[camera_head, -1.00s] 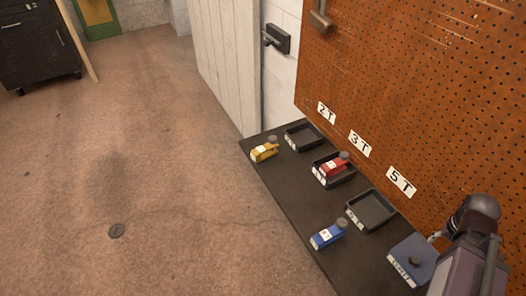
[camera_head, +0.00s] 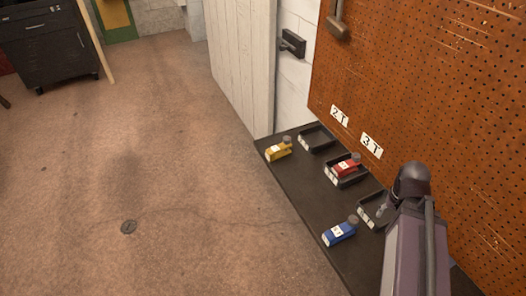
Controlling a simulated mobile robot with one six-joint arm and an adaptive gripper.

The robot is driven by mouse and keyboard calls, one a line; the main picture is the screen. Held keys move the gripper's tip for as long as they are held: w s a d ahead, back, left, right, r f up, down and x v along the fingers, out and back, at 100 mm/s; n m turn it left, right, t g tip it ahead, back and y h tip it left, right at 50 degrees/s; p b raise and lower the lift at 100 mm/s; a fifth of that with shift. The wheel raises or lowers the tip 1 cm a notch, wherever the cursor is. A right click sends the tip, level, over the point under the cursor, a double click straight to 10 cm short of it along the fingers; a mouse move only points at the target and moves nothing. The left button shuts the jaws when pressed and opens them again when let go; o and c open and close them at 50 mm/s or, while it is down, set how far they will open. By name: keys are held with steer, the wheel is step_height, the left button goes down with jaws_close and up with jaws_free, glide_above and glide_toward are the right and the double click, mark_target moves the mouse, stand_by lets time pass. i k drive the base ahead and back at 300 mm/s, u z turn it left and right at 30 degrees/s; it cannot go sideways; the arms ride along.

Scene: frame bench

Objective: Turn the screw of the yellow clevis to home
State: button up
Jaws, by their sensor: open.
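The yellow clevis (camera_head: 277,153) lies on the dark bench top near its far left end. It has a white label, and its grey round screw head (camera_head: 287,140) shows at its back right end. How far the screw is turned is too small to tell. My arm comes in from the lower right.
A red clevis (camera_head: 347,165) sits in the 3T tray (camera_head: 334,180). A blue clevis (camera_head: 338,234) lies on the bench (camera_head: 300,190) nearer me. The 2T tray (camera_head: 318,141) looks empty. The orange pegboard (camera_head: 440,90) rises behind the bench. Open floor (camera_head: 150,180) lies left.

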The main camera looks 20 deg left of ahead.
mark_target(287, 140)
steer(key=u, duration=0.9)
steer(key=k, duration=0.95)
steer(key=z, duration=0.05)
steer(key=i, duration=0.75)
steer(key=u, duration=0.05)
